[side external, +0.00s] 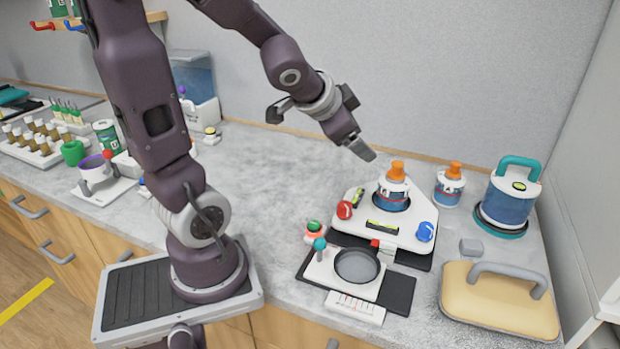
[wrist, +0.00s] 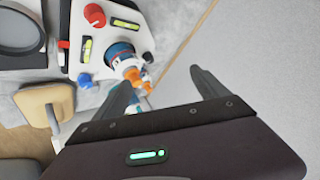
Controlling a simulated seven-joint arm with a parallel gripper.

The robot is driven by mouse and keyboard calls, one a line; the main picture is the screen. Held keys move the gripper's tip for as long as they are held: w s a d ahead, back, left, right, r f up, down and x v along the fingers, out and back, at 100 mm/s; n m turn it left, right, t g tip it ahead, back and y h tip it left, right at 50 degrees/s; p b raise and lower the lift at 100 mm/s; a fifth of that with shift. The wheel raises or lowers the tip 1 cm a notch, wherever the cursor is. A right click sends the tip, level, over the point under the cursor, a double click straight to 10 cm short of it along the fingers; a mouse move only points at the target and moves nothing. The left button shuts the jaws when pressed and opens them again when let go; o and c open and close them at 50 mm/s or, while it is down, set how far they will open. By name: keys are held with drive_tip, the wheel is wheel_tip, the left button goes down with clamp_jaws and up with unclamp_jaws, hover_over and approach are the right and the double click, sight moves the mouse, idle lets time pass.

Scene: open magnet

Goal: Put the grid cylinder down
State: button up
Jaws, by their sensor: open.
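A blue-and-white cylinder with an orange cap (side external: 393,190) stands upright in the round seat of a white device (side external: 405,235). It also shows in the wrist view (wrist: 121,54). A second, similar orange-capped cylinder (side external: 449,187) stands on the counter to its right. I cannot make out a grid pattern on either, so I cannot tell which is the grid cylinder. My gripper (side external: 364,150) is above and to the left of the seated cylinder, apart from it. In the wrist view its two fingers (wrist: 165,92) are spread with nothing held between them.
The white device has red and blue knobs and yellow-green levels. In front is a white block with a round dark dish (side external: 357,265). A teal-handled jar (side external: 508,198) and a tan pad with grey handle (side external: 500,300) are at right. The counter's middle (side external: 270,190) is clear.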

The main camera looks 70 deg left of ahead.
drive_tip(key=s+d+r+n+g+h, duration=0.1)
drive_tip(key=s+d+h, duration=0.3)
drive_tip(key=s+d, duration=1.1)
drive_tip(key=shift+s+r+n+g, duration=0.3)
drive_tip(key=shift+s+r+g, duration=0.35)
drive_tip(key=shift+g, duration=0.25)
